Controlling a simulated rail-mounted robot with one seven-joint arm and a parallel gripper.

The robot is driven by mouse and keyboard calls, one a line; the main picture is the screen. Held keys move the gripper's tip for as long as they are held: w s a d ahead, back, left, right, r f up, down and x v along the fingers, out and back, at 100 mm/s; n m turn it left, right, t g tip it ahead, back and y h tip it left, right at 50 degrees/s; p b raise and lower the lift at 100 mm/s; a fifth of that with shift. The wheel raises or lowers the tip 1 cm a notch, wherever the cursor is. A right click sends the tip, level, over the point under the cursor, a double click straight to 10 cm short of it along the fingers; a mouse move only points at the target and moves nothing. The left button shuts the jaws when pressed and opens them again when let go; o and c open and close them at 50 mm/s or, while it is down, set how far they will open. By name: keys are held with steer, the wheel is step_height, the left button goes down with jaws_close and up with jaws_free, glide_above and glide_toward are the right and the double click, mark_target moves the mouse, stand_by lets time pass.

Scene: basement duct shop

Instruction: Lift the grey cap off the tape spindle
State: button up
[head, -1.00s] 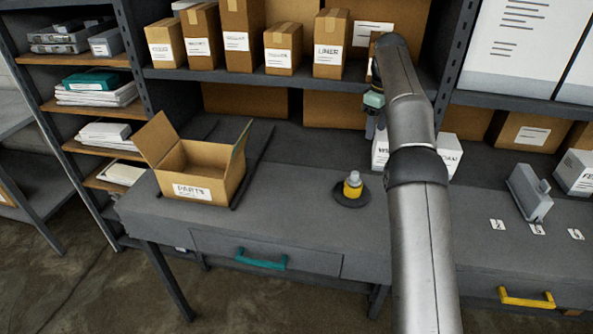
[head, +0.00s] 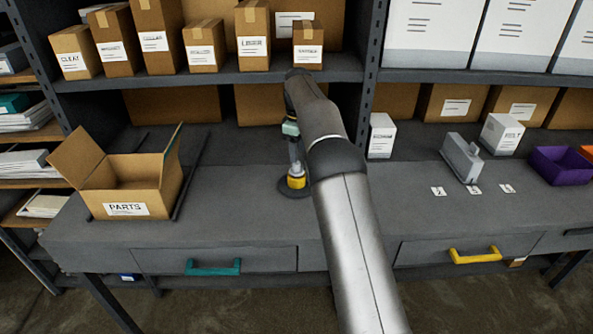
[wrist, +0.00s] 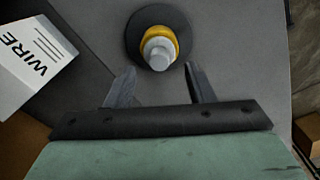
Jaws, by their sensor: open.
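The tape spindle has a dark round base (wrist: 131,38) and stands upright on the grey bench, with a yellow tape roll (head: 296,182) around it. The grey cap (wrist: 158,53) sits on top, above the yellow roll (wrist: 158,36). My gripper (wrist: 158,75) is open and empty. In the wrist view its two fingers point toward the spindle, one to each side of the cap and short of it. In the head view my gripper (head: 295,158) is just above the spindle and partly hides the cap.
An open PARTS box (head: 126,209) stands on the bench at left. A white WIRE box (wrist: 32,62) is close to my gripper in the wrist view. A grey metal device (head: 461,158) and a purple bin (head: 558,165) are at right. A shelf of cartons runs above.

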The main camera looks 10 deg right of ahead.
mark_target(297, 167)
step_height(297, 167, down, 5)
steer(key=shift+w+a+p, duration=0.15)
steer(key=shift+p, duration=0.4)
steer(key=c, duration=1.1)
steer(key=shift+o, duration=0.2)
steer(key=shift+r, duration=0.1)
